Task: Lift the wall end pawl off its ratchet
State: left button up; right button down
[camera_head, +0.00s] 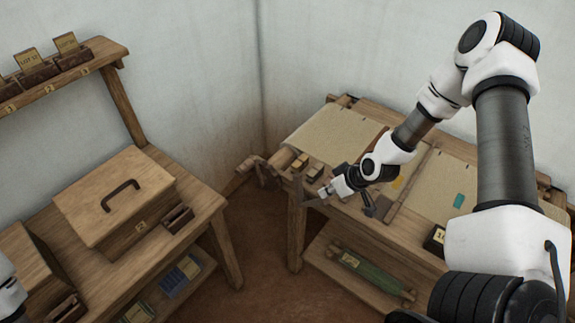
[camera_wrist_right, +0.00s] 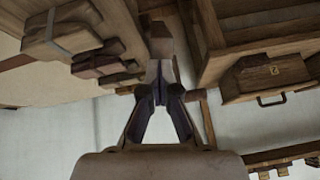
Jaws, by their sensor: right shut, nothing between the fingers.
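The wooden loom (camera_head: 412,190) with pale cloth (camera_head: 338,140) stands at the right. At its left end, towards the wall corner, wooden end parts (camera_head: 258,172) stick out; I cannot pick out the wall end pawl and its ratchet as separate pieces there. My right gripper (camera_head: 312,199) is over the loom's left front corner, a little right of those end parts. In the right wrist view my right gripper (camera_wrist_right: 160,82) is shut and empty, with a brown wooden block (camera_wrist_right: 160,46) just beyond its fingertips. My left gripper is not in view.
Small blocks (camera_head: 300,162) lie on the loom near my right gripper. A green roll (camera_head: 370,272) lies on the shelf below. At left stands a table with a handled wooden box (camera_head: 105,190) and a rack of cards (camera_head: 62,75). Floor shows between the two.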

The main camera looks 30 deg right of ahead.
jog(key=shift+s+f, duration=0.3)
notch_tip(320, 180, up, 11)
jog(key=s+d+p, duration=0.2)
jog(key=p, duration=0.9)
jog(key=shift+s+d+r, duration=0.2)
jog(key=shift+d, duration=0.1)
jog(key=shift+s, duration=0.1)
